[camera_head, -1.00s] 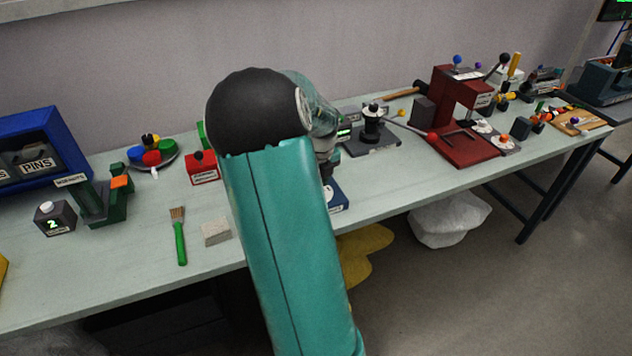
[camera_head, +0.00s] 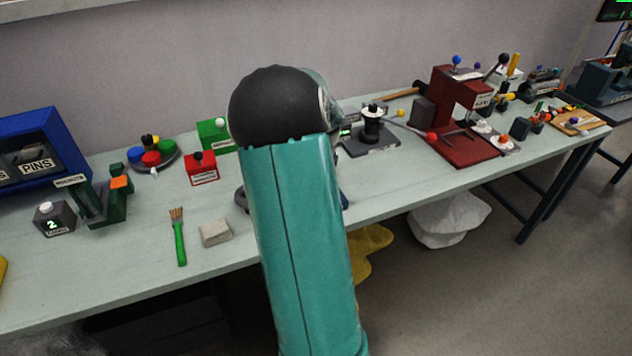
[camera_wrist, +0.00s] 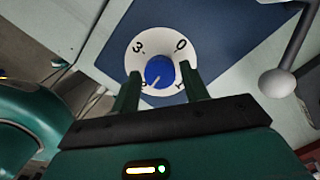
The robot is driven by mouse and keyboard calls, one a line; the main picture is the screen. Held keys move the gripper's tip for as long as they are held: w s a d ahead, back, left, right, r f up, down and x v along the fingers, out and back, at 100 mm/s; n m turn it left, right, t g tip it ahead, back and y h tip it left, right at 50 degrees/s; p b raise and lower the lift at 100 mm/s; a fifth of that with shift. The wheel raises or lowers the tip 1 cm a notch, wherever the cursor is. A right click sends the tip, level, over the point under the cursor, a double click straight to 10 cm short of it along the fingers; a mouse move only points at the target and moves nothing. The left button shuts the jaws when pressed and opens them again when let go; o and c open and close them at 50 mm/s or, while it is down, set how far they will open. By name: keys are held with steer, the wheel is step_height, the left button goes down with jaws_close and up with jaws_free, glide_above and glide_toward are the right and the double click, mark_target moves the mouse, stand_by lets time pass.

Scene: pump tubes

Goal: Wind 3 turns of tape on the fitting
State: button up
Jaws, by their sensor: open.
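In the wrist view, a blue knob (camera_wrist: 159,72) sits on a white dial (camera_wrist: 150,42) marked 3, 0 and 1; another mark at the lower left is partly hidden. A white line on the knob points to the lower left. The dial is on a dark blue plate (camera_wrist: 215,25). My gripper (camera_wrist: 159,71) is open, with one finger on each side of the knob; whether they touch it I cannot tell. In the head view my arm hides the gripper and the dial. I cannot make out the fitting or tape.
A grey rod with a ball end (camera_wrist: 277,82) stands close right of the gripper. On the bench, a grey block (camera_head: 215,233), green-handled brush (camera_head: 179,240), red box (camera_head: 202,170) and green box (camera_head: 214,135) lie left of my arm. A black device (camera_head: 371,130) and red press (camera_head: 460,120) stand right.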

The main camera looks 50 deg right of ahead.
steer(key=n, duration=0.7)
steer(key=shift+w+y, duration=0.1)
steer(key=shift+y, duration=0.2)
steer(key=c, duration=0.8)
steer(key=shift+c, duration=0.2)
steer(key=m, duration=0.3)
steer(key=shift+m, duration=1.9)
